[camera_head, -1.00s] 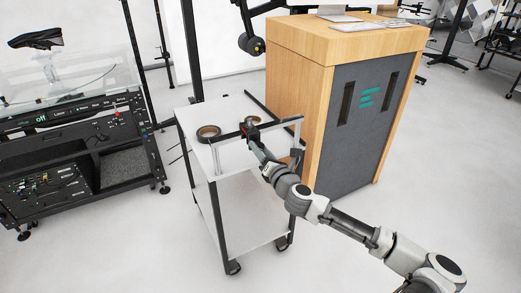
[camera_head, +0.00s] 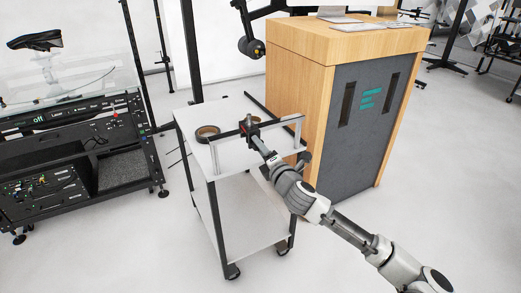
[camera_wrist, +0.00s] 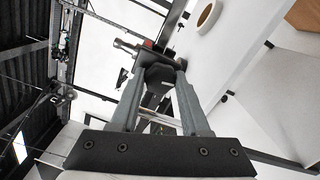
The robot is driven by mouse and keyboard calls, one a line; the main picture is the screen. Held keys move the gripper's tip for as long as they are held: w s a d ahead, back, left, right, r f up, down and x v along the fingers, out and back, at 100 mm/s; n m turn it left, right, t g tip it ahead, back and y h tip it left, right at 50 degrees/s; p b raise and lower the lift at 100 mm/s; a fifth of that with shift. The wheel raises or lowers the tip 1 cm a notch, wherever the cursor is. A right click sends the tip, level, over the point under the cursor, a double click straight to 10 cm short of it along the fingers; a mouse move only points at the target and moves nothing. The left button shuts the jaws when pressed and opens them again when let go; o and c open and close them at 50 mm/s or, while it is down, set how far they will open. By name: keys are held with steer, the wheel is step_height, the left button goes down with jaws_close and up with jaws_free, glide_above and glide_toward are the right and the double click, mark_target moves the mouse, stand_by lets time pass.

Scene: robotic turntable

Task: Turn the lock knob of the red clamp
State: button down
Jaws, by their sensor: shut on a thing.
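The red clamp (camera_head: 249,128) is a small dark and red piece at the rail of the white cart, mostly hidden by my gripper in the head view. In the wrist view a bit of its red (camera_wrist: 149,43) shows beyond a dark knob (camera_wrist: 158,78). My gripper (camera_head: 256,140) reaches the clamp from the front right. In the wrist view my gripper (camera_wrist: 157,72) has its two grey fingers on either side of the dark knob, shut on it. The knob's exact turn angle cannot be told.
The white cart (camera_head: 236,158) has a raised rail along its front edge. A brown tape roll (camera_head: 207,133) lies on its top, left of the clamp. A wooden cabinet (camera_head: 290,85) stands close on the right. A black equipment rack (camera_head: 75,150) stands to the left.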

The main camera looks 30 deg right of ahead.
steer(key=shift+a, duration=0.35)
steer(key=c, duration=0.6)
jaws_free()
steer(key=shift+c, duration=0.2)
steer(key=shift+o, duration=1.2)
steer(key=shift+d, duration=0.1)
steer(key=shift+d, duration=0.1)
steer(key=shift+s+p, duration=4.1)
steer(key=shift+s, duration=4.6)
